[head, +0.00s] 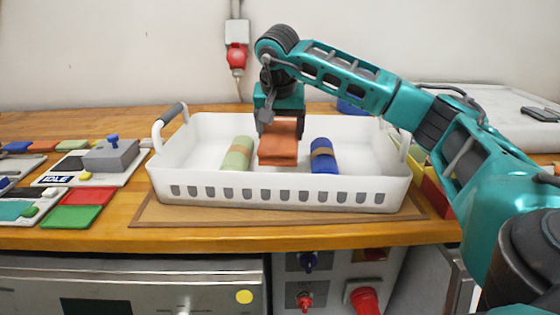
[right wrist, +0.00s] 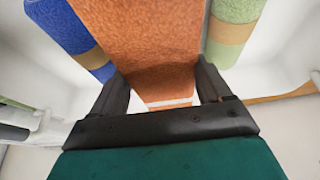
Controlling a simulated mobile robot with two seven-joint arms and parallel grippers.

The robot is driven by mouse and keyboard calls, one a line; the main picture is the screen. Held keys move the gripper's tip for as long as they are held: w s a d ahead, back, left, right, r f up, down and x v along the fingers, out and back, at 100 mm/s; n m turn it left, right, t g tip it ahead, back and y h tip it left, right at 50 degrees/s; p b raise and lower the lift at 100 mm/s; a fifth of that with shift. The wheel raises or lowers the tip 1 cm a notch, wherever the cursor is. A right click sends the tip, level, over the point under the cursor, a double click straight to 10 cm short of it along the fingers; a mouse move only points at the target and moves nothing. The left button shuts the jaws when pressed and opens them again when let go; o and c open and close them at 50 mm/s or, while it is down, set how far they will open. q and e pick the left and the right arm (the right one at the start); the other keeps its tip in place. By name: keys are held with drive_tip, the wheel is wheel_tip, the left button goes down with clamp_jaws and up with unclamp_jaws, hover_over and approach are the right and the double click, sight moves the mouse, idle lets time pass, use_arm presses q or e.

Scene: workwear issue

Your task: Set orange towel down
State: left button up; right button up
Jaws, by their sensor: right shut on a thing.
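The folded orange towel (head: 278,150) is in my right gripper (head: 279,122), inside the white basket (head: 280,197). In the right wrist view the orange towel (right wrist: 150,45) lies between the two dark fingers of the right gripper (right wrist: 165,88), which are shut on it. A rolled green towel (head: 237,153) with a tan band lies to its left in the head view. A rolled blue towel (head: 323,156) with a tan band lies to its right. I cannot tell whether the orange towel touches the basket floor. My left gripper is not in view.
The basket stands on a brown mat (head: 150,212) on a wooden counter (head: 300,236). Colored pads, including a green one (head: 71,217), and a grey block with a blue knob (head: 111,154) lie at the left. White floor shows between the towels.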

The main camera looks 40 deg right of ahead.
wheel_tip(320, 180, down, 3)
drive_tip(key=shift+r, duration=0.15)
wheel_tip(320, 180, down, 4)
drive_tip(key=shift+r+b, duration=0.25)
drive_tip(key=shift+b, duration=0.25)
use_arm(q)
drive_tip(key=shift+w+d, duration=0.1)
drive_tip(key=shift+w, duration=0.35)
use_arm(e)
drive_tip(key=shift+f, duration=0.2)
drive_tip(key=shift+f, duration=0.15)
drive_tip(key=o, duration=1)
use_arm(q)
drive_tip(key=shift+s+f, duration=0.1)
